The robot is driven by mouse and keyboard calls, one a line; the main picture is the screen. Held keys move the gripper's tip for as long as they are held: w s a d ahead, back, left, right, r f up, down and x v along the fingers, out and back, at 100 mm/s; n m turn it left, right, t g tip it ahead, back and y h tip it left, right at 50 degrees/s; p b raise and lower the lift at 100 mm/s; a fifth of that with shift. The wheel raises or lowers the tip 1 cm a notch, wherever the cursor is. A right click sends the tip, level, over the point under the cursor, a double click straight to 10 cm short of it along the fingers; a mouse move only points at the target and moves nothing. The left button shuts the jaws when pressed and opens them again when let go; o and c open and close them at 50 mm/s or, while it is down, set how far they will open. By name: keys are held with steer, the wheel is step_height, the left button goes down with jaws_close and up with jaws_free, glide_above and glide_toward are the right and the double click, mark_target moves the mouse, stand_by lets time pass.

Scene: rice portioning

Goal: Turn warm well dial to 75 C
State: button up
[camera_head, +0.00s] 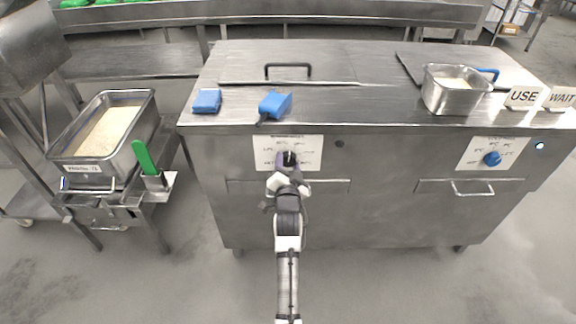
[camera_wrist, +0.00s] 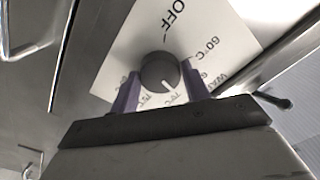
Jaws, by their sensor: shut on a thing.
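The warm well dial, a dark round knob (camera_wrist: 160,70), sits on a white label plate (camera_head: 273,147) on the left front of the steel counter. It also shows as a dark knob in the head view (camera_head: 289,157). My gripper (camera_wrist: 161,84) is shut on the dial, one purple finger at each side. In the wrist view the dial's white mark points down and slightly right. OFF is printed above it and 60 °C to its right. The lower labels are partly hidden by my fingers, so the mark's setting cannot be read.
A second, blue dial (camera_head: 492,158) is on the right front. Drawer handles sit below both dials. A blue-handled tool (camera_head: 275,105) and blue block (camera_head: 207,100) lie on top. A rice pan (camera_head: 143,108) stands at left; a smaller pan (camera_head: 433,98) is at right.

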steer(key=m, duration=0.6)
steer(key=shift+r+m+b, duration=0.2)
steer(key=shift+m+b, duration=0.1)
steer(key=shift+b, duration=0.05)
steer(key=m, duration=0.6)
steer(key=shift+b, duration=0.35)
steer(key=shift+m, duration=0.3)
steer(key=o, duration=1)
steer(key=shift+w, duration=0.1)
steer(key=shift+f, duration=0.15)
steer(key=shift+f, duration=0.1)
